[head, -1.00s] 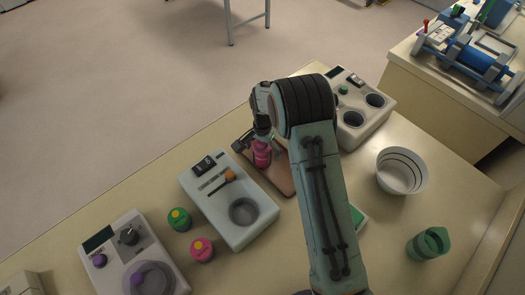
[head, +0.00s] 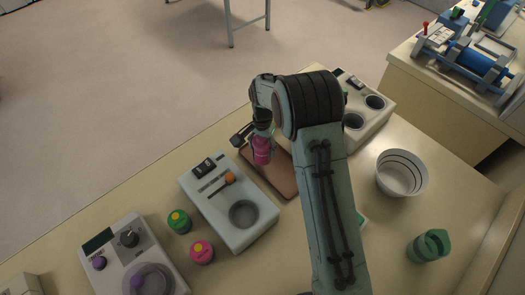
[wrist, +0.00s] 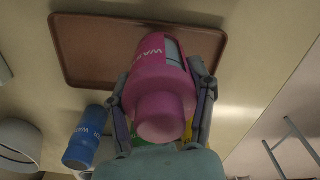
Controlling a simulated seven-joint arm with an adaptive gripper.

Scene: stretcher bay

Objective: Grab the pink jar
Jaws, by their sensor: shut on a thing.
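The pink jar (head: 261,150) is a bright pink container with a narrower stepped top and white lettering. In the wrist view the jar (wrist: 160,95) sits between the two fingers of my gripper (wrist: 158,78), which is shut around its sides. In the head view my gripper (head: 262,137) is partly hidden by my arm. The jar is upright over the brown tray (head: 283,180); whether its base is clear of the tray is hard to tell. A second, smaller pink pot (head: 201,251) with a yellow dot stands at the front left.
A grey device with a round well (head: 215,200) stands left of the tray. A green pot (head: 179,220) is beside it. A blue bottle (wrist: 86,140) shows in the wrist view.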

